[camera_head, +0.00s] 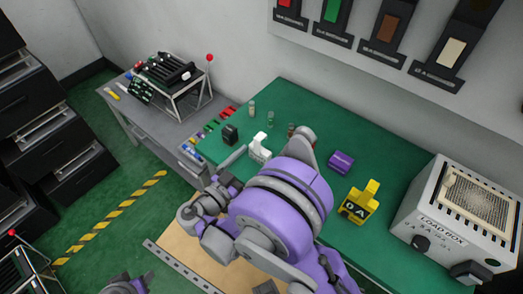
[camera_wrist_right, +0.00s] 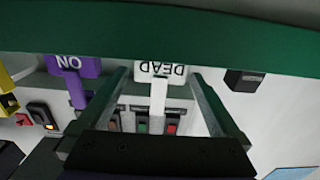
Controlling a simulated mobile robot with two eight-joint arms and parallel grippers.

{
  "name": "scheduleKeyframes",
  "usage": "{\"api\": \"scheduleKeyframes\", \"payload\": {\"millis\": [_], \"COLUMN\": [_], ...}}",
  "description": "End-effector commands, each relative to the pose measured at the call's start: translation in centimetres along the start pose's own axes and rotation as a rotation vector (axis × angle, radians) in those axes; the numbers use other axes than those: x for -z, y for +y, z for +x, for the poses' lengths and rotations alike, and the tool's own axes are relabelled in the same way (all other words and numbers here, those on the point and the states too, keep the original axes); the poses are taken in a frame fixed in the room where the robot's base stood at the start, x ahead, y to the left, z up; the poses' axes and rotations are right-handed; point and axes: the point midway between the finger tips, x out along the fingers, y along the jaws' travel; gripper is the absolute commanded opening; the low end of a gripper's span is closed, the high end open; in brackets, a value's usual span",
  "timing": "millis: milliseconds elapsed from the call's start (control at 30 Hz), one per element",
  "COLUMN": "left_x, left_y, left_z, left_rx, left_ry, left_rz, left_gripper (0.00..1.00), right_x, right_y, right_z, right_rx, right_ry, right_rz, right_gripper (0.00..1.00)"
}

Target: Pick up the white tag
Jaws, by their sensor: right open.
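The white tag (camera_head: 259,148) stands on the green bench top (camera_head: 290,97), left of my purple right arm. In the right wrist view, which is upside down, the white tag (camera_wrist_right: 160,73) has a plate lettered DEAD and a narrower stem. My right gripper (camera_wrist_right: 160,78) is open, with one finger on each side of the tag and visible gaps. In the head view, one grey finger of it reaches toward the tag; the other is hidden by my arm. A dark part at the bottom edge seems to be my left gripper (camera_head: 128,285); its jaws cannot be made out.
A purple tag (camera_head: 341,161) and a yellow tag (camera_head: 360,203) stand right of my arm, near the load box (camera_head: 455,220). A black block (camera_head: 230,134) and small bottles are near the white tag. Wall levers (camera_head: 387,28) line the back.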

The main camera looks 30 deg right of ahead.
Motion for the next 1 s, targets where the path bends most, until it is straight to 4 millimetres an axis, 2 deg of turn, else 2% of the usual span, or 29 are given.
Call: {"api": "scheduleKeyframes", "payload": {"millis": [100,267,533,667,867,1000], "left_x": [0.1,0.2,0.6,0.6,0.6,0.6], "left_y": [0.0,0.0,0.0,0.0,0.0,0.0], "left_z": [-0.2,-0.3,-0.8,-0.8,-0.8,-0.8], "left_rx": [0.0,0.0,0.0,0.0,0.0,0.0], "left_ry": [0.001,0.001,0.003,0.004,0.004,0.003], "left_rz": [0.0,0.0,0.0,0.0,0.0,0.0], "left_gripper": [0.5,0.5,0.5,0.5,0.5,0.5], "right_x": [0.0,-0.1,-0.4,-0.4,-0.5,-0.5], "right_y": [0.0,0.1,0.0,0.0,0.0,0.0], "right_z": [1.5,2.6,6.5,7.1,7.1,7.1], "right_rx": [-0.002,-0.002,-0.003,0.0,0.001,0.001], "right_ry": [0.0,-0.001,-0.001,-0.002,-0.002,-0.002], "right_rz": [-0.001,-0.001,-0.002,-0.002,-0.002,-0.002], "right_gripper": [1.0,1.0,1.0,1.0,1.0,0.75]}}
